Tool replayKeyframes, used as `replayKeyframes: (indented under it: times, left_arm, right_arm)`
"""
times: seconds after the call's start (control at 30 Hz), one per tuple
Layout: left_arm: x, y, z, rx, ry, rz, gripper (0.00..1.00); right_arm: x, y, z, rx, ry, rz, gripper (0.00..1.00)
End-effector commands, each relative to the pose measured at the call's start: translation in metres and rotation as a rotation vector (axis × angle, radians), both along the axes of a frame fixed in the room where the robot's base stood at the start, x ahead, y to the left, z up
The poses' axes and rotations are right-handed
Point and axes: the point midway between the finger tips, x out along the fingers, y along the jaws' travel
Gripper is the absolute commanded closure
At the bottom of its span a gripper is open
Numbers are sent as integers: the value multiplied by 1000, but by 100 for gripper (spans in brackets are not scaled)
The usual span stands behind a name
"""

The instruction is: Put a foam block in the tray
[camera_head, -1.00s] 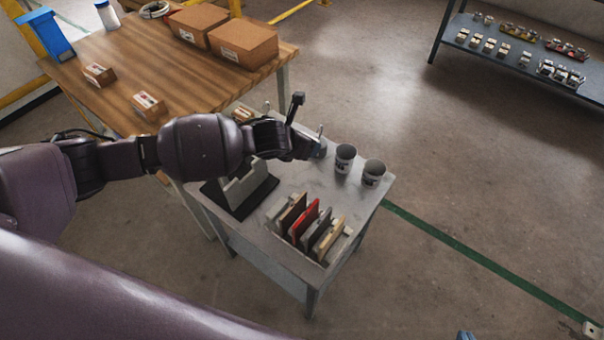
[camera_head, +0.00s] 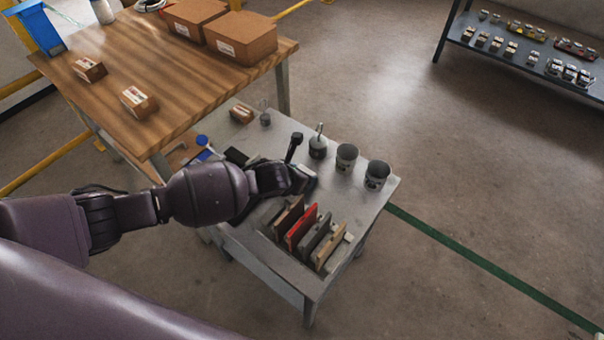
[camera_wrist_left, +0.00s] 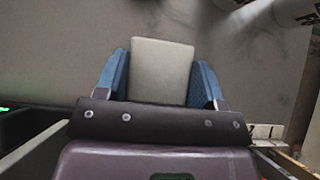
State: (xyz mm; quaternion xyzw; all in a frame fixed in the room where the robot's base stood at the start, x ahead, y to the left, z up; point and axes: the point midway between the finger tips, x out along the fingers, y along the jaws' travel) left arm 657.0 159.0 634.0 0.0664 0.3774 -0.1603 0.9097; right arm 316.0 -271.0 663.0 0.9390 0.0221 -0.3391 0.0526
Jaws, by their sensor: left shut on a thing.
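My left gripper (camera_wrist_left: 160,80) is shut on a pale grey block (camera_wrist_left: 162,72), which sits between its blue fingers in the left wrist view. I take this to be the foam block. In the head view the same gripper (camera_head: 303,180) is over the grey table (camera_head: 373,205), behind the row of tiles and left of the cups. The block is hidden there by the wrist and fingers. I cannot make out a tray for certain in either view. My right gripper is not in view.
A rack of upright tiles (camera_head: 303,228), one red, stands at the table's front. Two grey cups (camera_head: 346,158) (camera_head: 377,175) and a dark pot with a handle (camera_head: 318,147) stand at the right. A small brown box (camera_head: 242,113) lies at the back. A wooden bench (camera_head: 170,75) adjoins at the left.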

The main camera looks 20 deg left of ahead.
Motion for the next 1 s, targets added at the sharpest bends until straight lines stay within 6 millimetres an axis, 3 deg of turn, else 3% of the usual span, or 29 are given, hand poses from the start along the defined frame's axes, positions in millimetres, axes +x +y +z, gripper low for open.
replayKeyframes:
  times: [0.37,0.4,0.57,0.87,1.0]
  left_arm:
    - [1,0,-2,0,-3,-1,59]
    - [1,0,-2,0,-3,0,36]
    - [1,0,-1,-1,-4,-1,12]
    - [1,0,1,-1,-4,0,12]
    - [-3,2,12,0,-9,-1,12]
  right_arm:
    - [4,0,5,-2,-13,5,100]
    - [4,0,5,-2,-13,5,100]
    - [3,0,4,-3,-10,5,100]
    - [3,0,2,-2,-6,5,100]
    - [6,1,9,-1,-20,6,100]
